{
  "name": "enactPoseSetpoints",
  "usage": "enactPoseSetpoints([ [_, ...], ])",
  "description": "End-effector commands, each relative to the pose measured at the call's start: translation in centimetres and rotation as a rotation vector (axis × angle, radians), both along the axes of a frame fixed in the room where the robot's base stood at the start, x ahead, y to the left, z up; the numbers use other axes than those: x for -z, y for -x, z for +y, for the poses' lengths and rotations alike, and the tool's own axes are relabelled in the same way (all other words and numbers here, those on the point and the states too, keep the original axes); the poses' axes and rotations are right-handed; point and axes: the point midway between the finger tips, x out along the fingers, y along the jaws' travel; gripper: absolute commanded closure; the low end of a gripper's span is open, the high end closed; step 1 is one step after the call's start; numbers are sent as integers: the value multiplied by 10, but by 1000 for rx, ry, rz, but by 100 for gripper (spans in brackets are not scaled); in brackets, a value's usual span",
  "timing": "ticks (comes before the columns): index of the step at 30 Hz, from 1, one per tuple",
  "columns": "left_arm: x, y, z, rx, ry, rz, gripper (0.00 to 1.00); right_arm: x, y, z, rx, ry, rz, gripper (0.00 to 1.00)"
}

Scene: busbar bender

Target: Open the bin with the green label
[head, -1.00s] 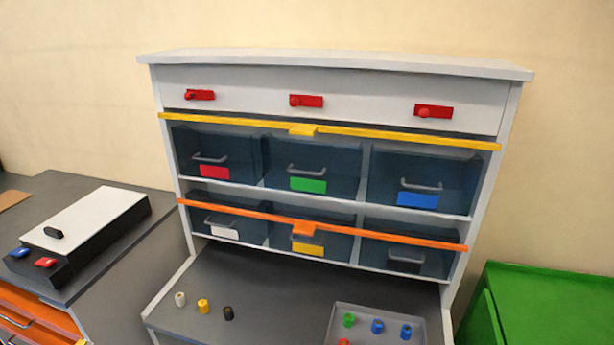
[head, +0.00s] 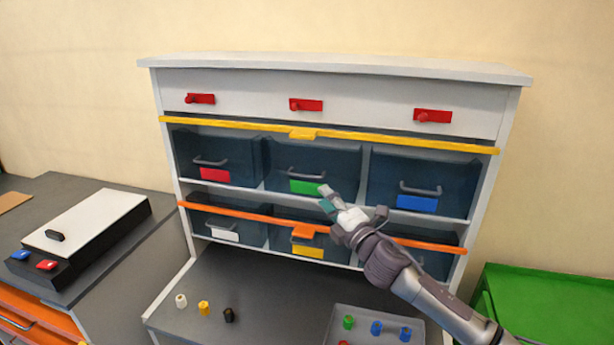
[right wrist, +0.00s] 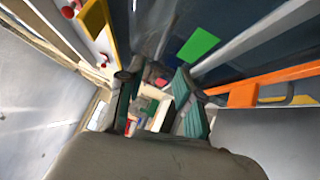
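The bin with the green label (head: 306,187) is the middle one in the upper row of the cabinet. It is dark and translucent, has a grey handle (head: 305,175) above the label, and looks closed. My right gripper (head: 345,205) is in front of the shelf, just right of and below the green label, apparently not touching the handle. In the right wrist view its two teal-padded fingers (right wrist: 157,92) stand apart with nothing held, and the green label (right wrist: 198,46) shows above them. My left gripper is not in view.
A yellow bar (head: 390,141) crosses above the upper bins; an orange bar (head: 250,213) crosses the lower ones. The red-label (head: 215,174) and blue-label (head: 417,203) bins flank the middle bin. A grey tray (head: 377,318) and small coloured parts sit on the worktop below.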

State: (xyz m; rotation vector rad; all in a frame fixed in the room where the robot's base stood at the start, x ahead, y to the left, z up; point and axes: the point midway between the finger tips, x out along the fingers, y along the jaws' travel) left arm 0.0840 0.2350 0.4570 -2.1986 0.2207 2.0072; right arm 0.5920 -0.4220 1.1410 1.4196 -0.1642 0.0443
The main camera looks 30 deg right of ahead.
Motion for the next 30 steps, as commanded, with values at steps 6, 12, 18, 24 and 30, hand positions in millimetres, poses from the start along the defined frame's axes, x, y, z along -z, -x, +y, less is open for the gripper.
enactPoseSetpoints([
  [6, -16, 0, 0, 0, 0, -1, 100, -11, -43, -3, 2, -4, -2, 65],
  [12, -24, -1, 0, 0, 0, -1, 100, -13, -76, -5, 1, -5, -1, 65],
  [18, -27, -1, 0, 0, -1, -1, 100, -14, -94, -6, 1, -3, 1, 65],
  [24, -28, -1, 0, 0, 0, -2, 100, -13, -97, -6, 0, -2, 2, 65],
  [30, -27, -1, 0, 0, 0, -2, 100, -13, -97, -6, 0, -3, 2, 73],
])
